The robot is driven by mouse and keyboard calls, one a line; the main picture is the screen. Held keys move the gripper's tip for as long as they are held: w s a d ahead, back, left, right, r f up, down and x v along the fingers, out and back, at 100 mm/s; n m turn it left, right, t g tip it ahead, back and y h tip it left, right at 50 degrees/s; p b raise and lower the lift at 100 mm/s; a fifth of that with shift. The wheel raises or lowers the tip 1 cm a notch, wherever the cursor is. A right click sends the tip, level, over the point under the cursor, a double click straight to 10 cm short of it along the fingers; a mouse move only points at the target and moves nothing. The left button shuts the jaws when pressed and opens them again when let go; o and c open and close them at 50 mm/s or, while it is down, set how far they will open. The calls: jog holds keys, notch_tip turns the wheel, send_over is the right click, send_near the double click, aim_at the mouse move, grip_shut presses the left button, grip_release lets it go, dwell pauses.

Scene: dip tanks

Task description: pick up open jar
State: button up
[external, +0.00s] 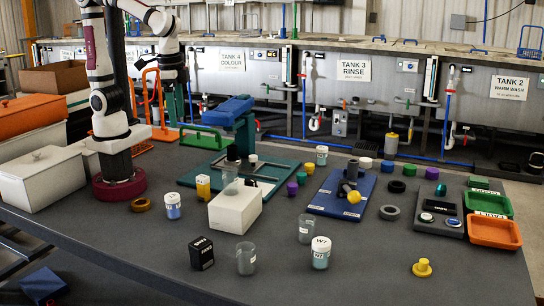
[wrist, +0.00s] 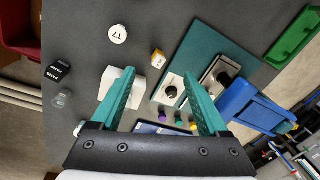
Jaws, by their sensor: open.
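Several clear open-looking jars stand on the dark table in the external view. One clear jar (external: 246,258) is near the front, beside a black box (external: 201,253). Another clear jar (external: 306,229) is left of a white-lidded jar (external: 321,252). A third clear jar (external: 230,181) shows at the white block (external: 235,212); I cannot tell if it is on or behind it. In the wrist view a clear jar (wrist: 63,100) shows at far left, near the black box (wrist: 58,70). My gripper (wrist: 158,73) is open and empty, above the table with teal fingers spread.
A blue press (external: 235,112) stands on a green base. Yellow (external: 203,187) and blue (external: 173,205) labelled jars stand nearby. The front table is mostly clear.

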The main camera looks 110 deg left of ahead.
jog(key=s+a+f+m, duration=0.1)
jog(key=s+f+m, duration=0.1)
jog(key=s+m, duration=0.7)
jog(key=shift+s+a+f+m+y, duration=0.15)
jog(key=shift+s+m+y, duration=0.25)
jog(key=shift+s, duration=0.65)
jog(key=shift+o, duration=0.4)
jog(key=m+t+h, duration=0.3)
jog(key=m+h, duration=0.3)
send_over(247, 274)
jog(key=s+a, duration=0.4)
jog(key=a, duration=0.3)
notch_tip(247, 274, down, 6)
jog(key=x, duration=1.5)
jog(key=shift+s+f, duration=0.1)
jog(key=shift+s, duration=0.2)
grip_shut()
